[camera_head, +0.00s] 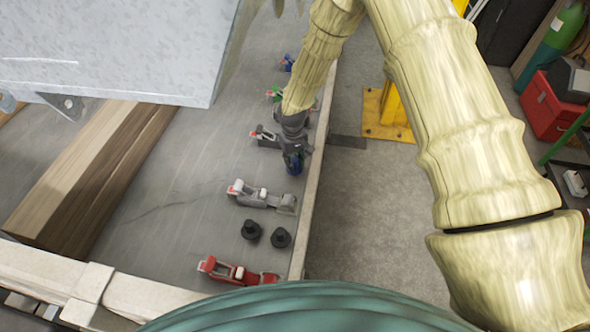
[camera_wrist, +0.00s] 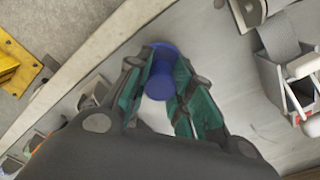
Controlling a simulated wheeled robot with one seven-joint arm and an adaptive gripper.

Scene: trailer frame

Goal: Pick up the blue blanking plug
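The blue blanking plug (camera_wrist: 161,75) is between the two fingertips of my gripper (camera_wrist: 163,72) in the wrist view. The fingers, with teal inner faces, close in on it from both sides and appear to touch it. In the head view my gripper (camera_head: 293,150) points down at the right side of the grey bench, with a bit of the blue plug (camera_head: 293,164) showing at its tip. I cannot tell whether the plug is clear of the bench surface.
Two black plugs (camera_head: 251,230) stand nearer on the grey bench (camera_head: 180,190). A grey-and-white clamp (camera_head: 262,196) and a red clamp (camera_head: 236,271) lie close by. Green (camera_head: 275,93) and blue (camera_head: 287,62) clamps lie farther back. A pale rail (camera_head: 308,205) edges the bench.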

